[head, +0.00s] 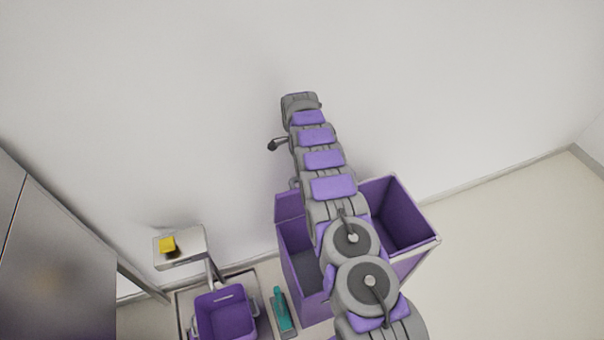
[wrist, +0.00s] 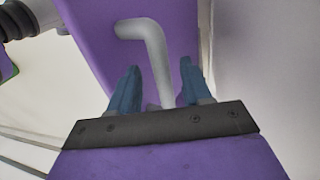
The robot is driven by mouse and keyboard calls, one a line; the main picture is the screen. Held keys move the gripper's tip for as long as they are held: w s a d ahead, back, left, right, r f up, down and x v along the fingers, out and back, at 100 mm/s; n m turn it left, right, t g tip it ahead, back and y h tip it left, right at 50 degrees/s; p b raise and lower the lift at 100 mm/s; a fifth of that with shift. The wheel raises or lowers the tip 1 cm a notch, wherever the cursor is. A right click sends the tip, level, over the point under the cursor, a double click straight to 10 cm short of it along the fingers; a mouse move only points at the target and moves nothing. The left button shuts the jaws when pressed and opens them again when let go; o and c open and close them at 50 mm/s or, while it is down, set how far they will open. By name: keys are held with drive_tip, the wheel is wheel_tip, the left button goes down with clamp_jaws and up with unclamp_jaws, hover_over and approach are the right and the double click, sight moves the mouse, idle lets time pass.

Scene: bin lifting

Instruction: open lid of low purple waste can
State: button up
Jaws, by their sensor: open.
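A low purple waste can (head: 319,312) stands against the wall, partly hidden under my arm. An open purple cavity shows on each side of the arm. A purple panel (head: 289,207) rises at its back left; I cannot tell if it is the lid. In the wrist view, my gripper (wrist: 159,72) is open, with its two blue fingers apart on either side of a grey bent handle (wrist: 150,30). The handle lies in front of a purple surface (wrist: 100,35). Contact with the fingers cannot be told. The fingers are hidden in the head view.
A purple bucket (head: 224,318) and a teal tool (head: 283,312) are left of the can. A small shelf (head: 183,260) holds a yellow block (head: 167,244). A grey cabinet (head: 50,270) stands at far left. The floor (head: 520,260) at right is clear.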

drive_tip(key=shift+s+r, duration=0.4)
drive_tip(key=shift+s, duration=0.25)
drive_tip(key=s+d+r+p, duration=0.1)
drive_tip(key=s+d, duration=0.2)
drive_tip(key=s, duration=1.1)
drive_tip(key=shift+s, duration=0.2)
drive_tip(key=shift+r, duration=0.1)
drive_tip(key=shift+c, duration=0.4)
